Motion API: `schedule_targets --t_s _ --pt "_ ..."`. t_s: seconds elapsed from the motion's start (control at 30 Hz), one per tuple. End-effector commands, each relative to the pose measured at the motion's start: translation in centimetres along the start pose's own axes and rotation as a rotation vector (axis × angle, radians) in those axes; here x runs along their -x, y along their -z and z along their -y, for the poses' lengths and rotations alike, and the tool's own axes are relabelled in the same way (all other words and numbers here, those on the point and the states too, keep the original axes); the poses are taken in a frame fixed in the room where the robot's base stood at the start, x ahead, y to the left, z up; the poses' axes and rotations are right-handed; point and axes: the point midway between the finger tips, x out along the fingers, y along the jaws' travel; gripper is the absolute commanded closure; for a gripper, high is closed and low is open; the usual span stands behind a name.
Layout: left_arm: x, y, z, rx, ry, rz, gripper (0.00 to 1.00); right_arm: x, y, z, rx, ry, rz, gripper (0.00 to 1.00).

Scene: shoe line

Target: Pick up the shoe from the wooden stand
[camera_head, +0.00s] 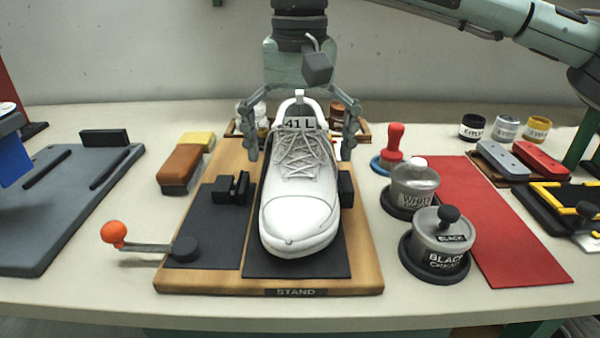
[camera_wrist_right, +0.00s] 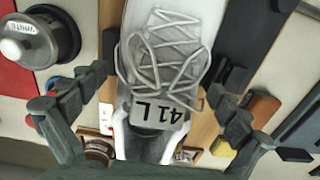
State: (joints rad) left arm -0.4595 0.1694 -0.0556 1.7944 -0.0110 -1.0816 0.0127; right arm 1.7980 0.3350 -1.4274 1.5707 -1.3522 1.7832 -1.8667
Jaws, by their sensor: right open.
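A white lace-up shoe (camera_head: 300,200) stands on the wooden stand (camera_head: 276,282), its toe toward the front edge. A label reading "41 L" is on its tongue. My right gripper (camera_head: 300,150) comes down from above at the heel end, with one open finger on each side of the shoe. In the right wrist view, the shoe (camera_wrist_right: 172,50) lies between the open fingers (camera_wrist_right: 160,95), with gaps visible on both sides. I cannot tell whether a finger touches it. My left gripper is not in view.
An orange-knobbed crank (camera_head: 113,233) sticks out at the stand's left. White and black cream jars (camera_head: 438,245) stand close to its right, near a red mat (camera_head: 490,220).

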Motion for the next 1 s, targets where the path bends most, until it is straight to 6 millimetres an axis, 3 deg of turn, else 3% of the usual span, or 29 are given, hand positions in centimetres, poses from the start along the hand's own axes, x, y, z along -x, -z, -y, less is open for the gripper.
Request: schedule_targets --t_s 0.07,0.53,0.83,1.0 --pt "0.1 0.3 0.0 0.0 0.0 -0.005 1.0 0.0 0.0 0.0 0.0 0.0 0.0 0.01" --pt "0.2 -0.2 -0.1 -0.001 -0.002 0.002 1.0 0.0 0.0 0.0 0.0 -0.001 0.001 0.6" --pt "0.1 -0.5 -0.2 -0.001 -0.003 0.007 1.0 0.5 0.0 0.0 0.0 0.001 -0.001 0.61" --pt "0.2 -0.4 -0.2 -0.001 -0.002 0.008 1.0 3.2 0.0 0.0 -0.001 0.001 -0.003 0.61"
